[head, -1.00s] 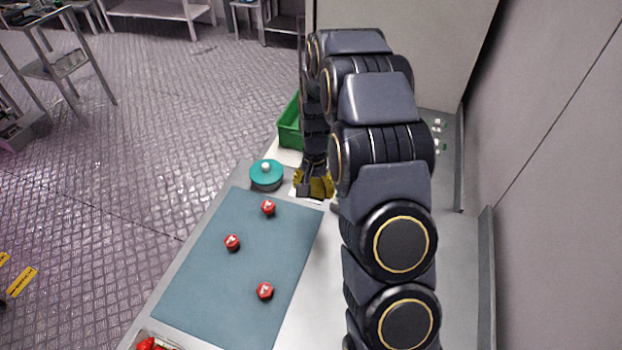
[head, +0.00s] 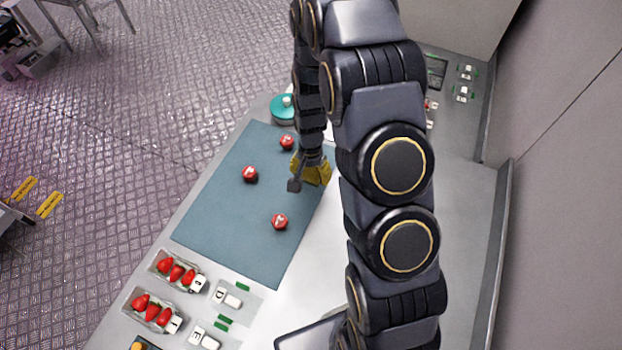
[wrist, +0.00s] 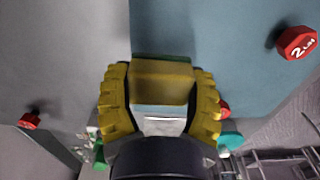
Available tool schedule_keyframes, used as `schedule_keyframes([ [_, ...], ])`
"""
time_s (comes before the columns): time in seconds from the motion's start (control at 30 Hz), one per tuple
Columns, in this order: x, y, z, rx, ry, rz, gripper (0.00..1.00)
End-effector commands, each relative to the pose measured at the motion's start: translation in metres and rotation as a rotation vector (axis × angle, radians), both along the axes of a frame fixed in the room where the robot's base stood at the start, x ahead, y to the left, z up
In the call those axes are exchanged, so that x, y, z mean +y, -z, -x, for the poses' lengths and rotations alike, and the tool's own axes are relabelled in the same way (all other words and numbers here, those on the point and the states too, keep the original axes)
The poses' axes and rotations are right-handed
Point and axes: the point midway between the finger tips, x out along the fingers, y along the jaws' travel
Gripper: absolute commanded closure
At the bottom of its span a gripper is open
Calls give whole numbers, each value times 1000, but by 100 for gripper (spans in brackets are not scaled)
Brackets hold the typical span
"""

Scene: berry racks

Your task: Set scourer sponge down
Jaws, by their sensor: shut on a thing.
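My gripper (wrist: 161,78) has two yellow ribbed fingers, closed on the sides of the scourer sponge (wrist: 163,84) in the wrist view. The sponge is a yellow block with a dark green layer along its far edge. In the head view my gripper (head: 311,171) is over the right edge of the blue-grey mat (head: 225,215), and the sponge is not clearly visible there. In the wrist view the sponge appears over the boundary between the mat (wrist: 225,40) and the lighter tabletop (wrist: 60,50). I cannot tell whether the sponge touches the surface.
Red marked pieces stand on the mat: one at the back (head: 287,142), one left (head: 250,174), one nearer (head: 280,222). A teal round lidded thing (head: 283,110) is behind the mat. Strawberry trays (head: 177,270) and lettered white blocks (head: 228,298) lie in front.

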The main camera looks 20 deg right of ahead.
Motion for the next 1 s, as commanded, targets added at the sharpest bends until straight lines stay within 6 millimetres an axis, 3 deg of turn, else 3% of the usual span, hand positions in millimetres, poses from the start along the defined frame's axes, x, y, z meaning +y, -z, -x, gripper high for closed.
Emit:
schedule_keyframes([
  [0.3,0,35,1,5,0,-1,62],
  [0.67,0,39,1,2,0,-1,62],
  [0.7,0,40,0,1,0,0,38],
  [0.77,0,39,0,1,0,0,13],
  [1.0,0,39,0,1,0,0,12],
])
